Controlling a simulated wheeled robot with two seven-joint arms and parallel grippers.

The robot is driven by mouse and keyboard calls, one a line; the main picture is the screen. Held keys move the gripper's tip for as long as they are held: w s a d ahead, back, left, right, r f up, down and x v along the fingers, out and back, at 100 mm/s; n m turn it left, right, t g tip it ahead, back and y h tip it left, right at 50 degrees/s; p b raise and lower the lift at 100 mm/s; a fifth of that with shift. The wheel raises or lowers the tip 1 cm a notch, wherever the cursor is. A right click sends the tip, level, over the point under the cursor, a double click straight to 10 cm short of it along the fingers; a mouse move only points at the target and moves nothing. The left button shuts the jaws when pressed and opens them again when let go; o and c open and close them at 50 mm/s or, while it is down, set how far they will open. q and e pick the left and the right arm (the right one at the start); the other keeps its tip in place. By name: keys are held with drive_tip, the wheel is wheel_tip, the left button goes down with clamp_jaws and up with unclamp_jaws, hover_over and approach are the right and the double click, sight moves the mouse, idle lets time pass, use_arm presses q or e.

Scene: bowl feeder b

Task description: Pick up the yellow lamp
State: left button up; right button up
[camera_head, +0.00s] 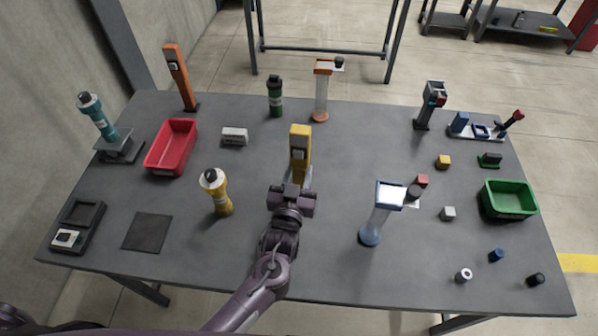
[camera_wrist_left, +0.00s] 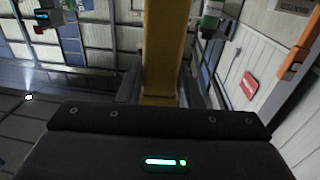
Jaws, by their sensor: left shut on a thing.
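The yellow lamp (camera_head: 301,141), a tall yellow post with a small grey box on its face, stands upright near the middle of the table. My left gripper (camera_head: 297,186) reaches it from the front and is shut on its lower part. In the left wrist view the lamp's yellow shaft (camera_wrist_left: 164,48) runs between the two dark fingers. The gripper hides part of the lamp's foot, and I cannot tell whether it is clear of the table. My right gripper is not in view.
A yellow bottle-like thing (camera_head: 217,194) stands to the left. A green cylinder (camera_head: 275,97) and an orange-capped clear column (camera_head: 321,94) stand behind. A red bin (camera_head: 171,148) and green bin (camera_head: 509,201) flank them.

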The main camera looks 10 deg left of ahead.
use_arm(q)
wheel_tip(320, 180, up, 18)
drive_tip(key=r+b, duration=0.1)
drive_tip(key=b, duration=0.1)
hover_over(298, 150)
drive_tip(key=shift+f, duration=0.25)
drive_tip(key=shift+r, duration=0.55)
drive_tip(key=shift+p, duration=0.3)
drive_tip(key=shift+f, duration=0.15)
drive_tip(key=shift+f+b, duration=0.75)
drive_tip(key=shift+f, duration=0.4)
drive_tip(key=shift+f+b, duration=4.5)
drive_tip(key=shift+f, duration=3.35)
